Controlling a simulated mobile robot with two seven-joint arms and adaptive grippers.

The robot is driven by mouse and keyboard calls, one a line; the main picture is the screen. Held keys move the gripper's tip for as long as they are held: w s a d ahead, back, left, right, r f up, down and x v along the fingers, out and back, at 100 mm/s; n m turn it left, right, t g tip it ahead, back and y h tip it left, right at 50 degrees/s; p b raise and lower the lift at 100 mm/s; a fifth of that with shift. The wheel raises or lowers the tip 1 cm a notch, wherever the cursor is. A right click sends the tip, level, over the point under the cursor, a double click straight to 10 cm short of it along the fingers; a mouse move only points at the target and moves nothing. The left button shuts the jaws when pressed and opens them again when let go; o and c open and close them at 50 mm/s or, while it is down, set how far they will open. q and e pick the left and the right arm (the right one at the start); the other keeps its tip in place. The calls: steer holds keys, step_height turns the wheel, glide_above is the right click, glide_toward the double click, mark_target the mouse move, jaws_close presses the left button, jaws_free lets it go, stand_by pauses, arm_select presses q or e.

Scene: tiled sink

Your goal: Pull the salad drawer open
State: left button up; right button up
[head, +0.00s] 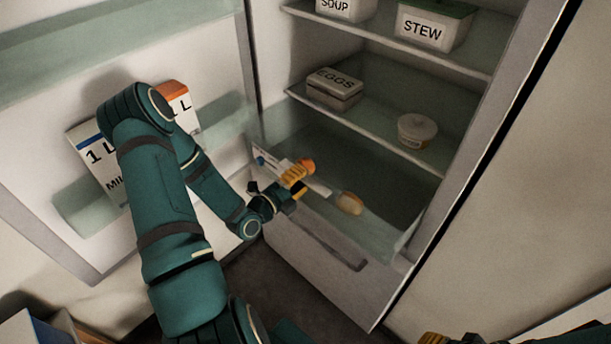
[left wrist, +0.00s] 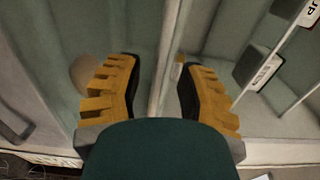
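The salad drawer (head: 300,257) is at the bottom of the open fridge, with a pale front and a long dark handle slot (head: 335,245). An orange round item (head: 306,165) and a tan oval item (head: 349,203) show low in the fridge, near the drawer's top. My left gripper (head: 293,183) is over the drawer's left part, above the handle slot. In the left wrist view its yellow-padded fingers (left wrist: 160,90) are apart, with a thin upright edge (left wrist: 165,60) between them; contact cannot be told. My right gripper (head: 435,339) barely shows at the bottom edge.
The fridge door with milk cartons (head: 88,155) stands open at left. Shelves above hold an eggs box (head: 333,88), a round tub (head: 416,131) and a stew box (head: 434,25). Dark floor (head: 275,295) is open in front of the drawer.

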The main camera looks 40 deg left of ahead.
arm_select(q)
steer(key=shift+w+f, duration=0.15)
steer(key=shift+w, duration=0.2)
steer(key=shift+s, duration=0.3)
steer(key=s, duration=1.1)
steer(key=shift+s+a, duration=0.2)
steer(key=shift+a, duration=0.2)
arm_select(e)
steer(key=shift+w, duration=0.25)
arm_select(q)
steer(key=shift+o, duration=0.3)
